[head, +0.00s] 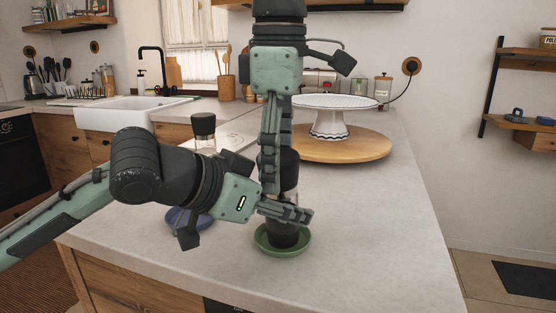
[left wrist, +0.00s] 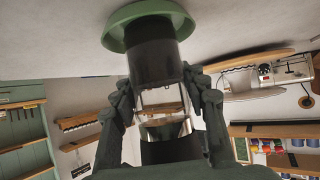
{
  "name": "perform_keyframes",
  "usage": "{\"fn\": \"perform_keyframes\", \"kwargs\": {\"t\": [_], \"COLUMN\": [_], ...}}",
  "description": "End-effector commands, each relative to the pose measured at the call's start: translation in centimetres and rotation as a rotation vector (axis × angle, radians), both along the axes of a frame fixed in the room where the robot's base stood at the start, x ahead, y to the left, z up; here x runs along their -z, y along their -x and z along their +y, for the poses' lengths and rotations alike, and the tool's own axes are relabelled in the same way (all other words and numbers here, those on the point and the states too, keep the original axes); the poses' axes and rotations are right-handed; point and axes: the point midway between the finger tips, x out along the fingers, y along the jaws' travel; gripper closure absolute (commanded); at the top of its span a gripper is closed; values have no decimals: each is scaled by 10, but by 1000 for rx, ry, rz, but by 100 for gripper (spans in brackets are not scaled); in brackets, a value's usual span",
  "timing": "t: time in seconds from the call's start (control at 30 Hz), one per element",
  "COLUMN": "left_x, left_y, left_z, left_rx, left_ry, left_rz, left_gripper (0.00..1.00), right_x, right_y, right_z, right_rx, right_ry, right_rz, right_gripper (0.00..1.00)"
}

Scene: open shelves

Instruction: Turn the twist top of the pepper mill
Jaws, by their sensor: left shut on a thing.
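The pepper mill (head: 285,235) stands upright on a small green saucer (head: 283,252), with a dark base, a clear middle and a dark top (head: 290,170). My left gripper (head: 288,212) is shut around the mill's lower half, coming from the left. In the left wrist view its fingers (left wrist: 158,84) flank the mill's clear body (left wrist: 160,98), and the saucer (left wrist: 118,32) appears at the top. My right gripper (head: 275,185) reaches down from above, its fingers beside the dark top. They partly hide it, and I cannot tell whether they grip it.
Behind are a round wooden board (head: 345,150) and a white cake stand (head: 330,122). The counter's right side (head: 385,225) is clear.

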Motion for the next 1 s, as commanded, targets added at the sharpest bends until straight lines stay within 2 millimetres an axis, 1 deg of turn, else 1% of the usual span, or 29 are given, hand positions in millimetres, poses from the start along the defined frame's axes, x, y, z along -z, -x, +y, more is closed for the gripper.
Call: {"fn": "perform_keyframes", "kwargs": {"t": [0.27, 0.37, 0.47, 0.7, 0.8, 0.9, 1.0], "left_x": [0, 0, 0, 0, 0, 0, 0], "left_y": [0, 0, 0, 0, 0, 0, 0], "left_z": [0, 0, 0, 0, 0, 0, 0], "left_rx": [0, 0, -1, -1, -1, -1, -1], "left_ry": [0, 0, 0, 0, 0, -1, -1], "left_rz": [0, 0, 0, 0, 0, 1, 1], "left_gripper": [76, 76, 76, 76, 76, 76, 76], "right_x": [-1, -9, -24, -76, -94, -108, -116], "right_y": [0, 0, 1, 4, 6, 6, 8], "right_z": [0, 0, 0, 0, -1, -1, -1], "right_rx": [0, 1, 2, 2, 0, 1, 0], "right_ry": [0, 0, -2, -2, -1, 0, 1], "right_rz": [-1, -2, -2, -3, -1, -2, -1], "right_gripper": [27, 27, 27, 27, 27, 27, 27]}}
